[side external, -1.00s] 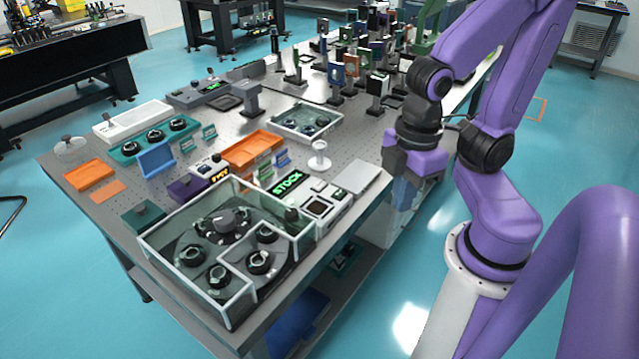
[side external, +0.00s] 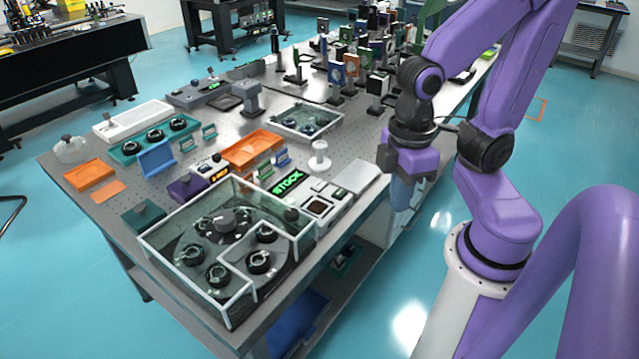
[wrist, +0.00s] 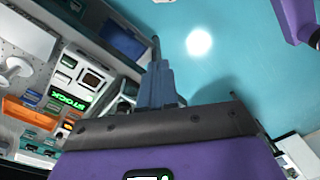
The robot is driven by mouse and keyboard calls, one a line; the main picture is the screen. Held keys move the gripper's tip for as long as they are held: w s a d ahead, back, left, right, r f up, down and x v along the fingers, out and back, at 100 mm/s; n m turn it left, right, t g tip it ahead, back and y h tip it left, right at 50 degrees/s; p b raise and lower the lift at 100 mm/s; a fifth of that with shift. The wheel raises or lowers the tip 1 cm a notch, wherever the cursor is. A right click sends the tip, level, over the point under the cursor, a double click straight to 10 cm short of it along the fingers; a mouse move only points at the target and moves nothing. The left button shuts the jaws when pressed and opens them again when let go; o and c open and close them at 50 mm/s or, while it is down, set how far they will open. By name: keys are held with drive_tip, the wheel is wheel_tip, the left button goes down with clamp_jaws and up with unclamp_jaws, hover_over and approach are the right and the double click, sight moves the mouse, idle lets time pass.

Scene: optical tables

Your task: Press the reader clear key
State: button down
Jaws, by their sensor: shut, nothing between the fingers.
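A white reader-like unit (side external: 318,207) with a dark square window and small keys sits near the table's front edge, next to a green-lit STOCK display (side external: 287,183). I cannot tell which key is the clear key. The STOCK display also shows in the wrist view (wrist: 68,100), left of my fingers. My gripper (side external: 401,205) is shut and empty, its blue fingers pointing down. It is apart from the unit, to its right and off the table's front edge. In the wrist view the closed fingers (wrist: 156,45) have the floor behind them.
A flat grey-white plate (side external: 360,177) lies between the unit and my gripper. A clear-walled enclosure (side external: 230,300) with black round parts stands left of the unit. A white post (side external: 319,158) stands behind. A small box with an orange display (side external: 217,172) is further left.

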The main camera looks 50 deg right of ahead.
drive_tip(key=w+m+g, duration=0.1)
drive_tip(key=w+m, duration=0.1)
drive_tip(key=m, duration=0.2)
drive_tip(key=n+t+y, duration=0.5)
drive_tip(key=n+y, duration=0.3)
drive_tip(key=n, duration=2.5)
hover_over(323, 182)
wheel_tip(323, 182, down, 4)
drive_tip(key=shift+r, duration=0.2)
drive_tip(key=shift+f+n, duration=0.15)
drive_tip(key=shift+n, duration=0.15)
drive_tip(key=shift+f, duration=4.25)
drive_tip(key=shift+f, duration=0.1)
